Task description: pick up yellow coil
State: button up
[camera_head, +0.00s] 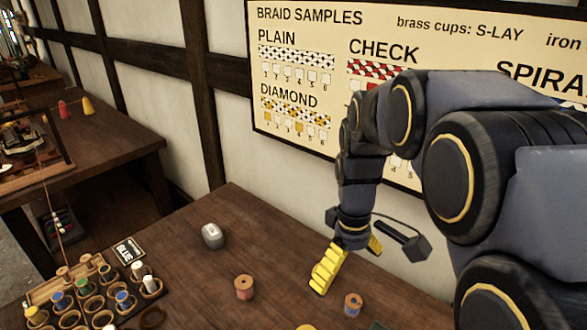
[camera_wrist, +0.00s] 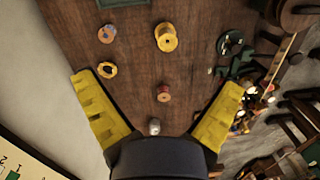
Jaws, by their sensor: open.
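My gripper (camera_head: 347,268) has yellow fingers and hangs above the table near the wall. In the wrist view my gripper (camera_wrist: 160,80) has its fingers spread wide, with nothing held between them.
A red spool (camera_head: 244,287), a blue spool (camera_head: 352,304), a yellow spool (camera_wrist: 166,37) and a grey rounded object (camera_head: 212,236) stand on the table. The wall board (camera_head: 300,60) rises behind.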

jog(key=w+f+n, duration=0.3)
jog(key=w+f, duration=0.4)
jog(key=w+f+n, duration=0.4)
jog(key=w+f, duration=0.3)
jog(key=w, duration=0.1)
jog(key=w+d+f+n+t, duration=0.1)
jog(key=w+f+n, duration=0.2)
jog(key=w+f, duration=0.4)
jog(key=shift+w+d+f+n, duration=0.1)
jog(key=shift+w+n, duration=0.3)
jog(key=shift+w, duration=0.2)
notch_tip(320, 180, down, 2)
jog(key=shift+w+f, duration=0.1)
jog(key=shift+f, duration=2.85)
jog(key=c, duration=1.2)
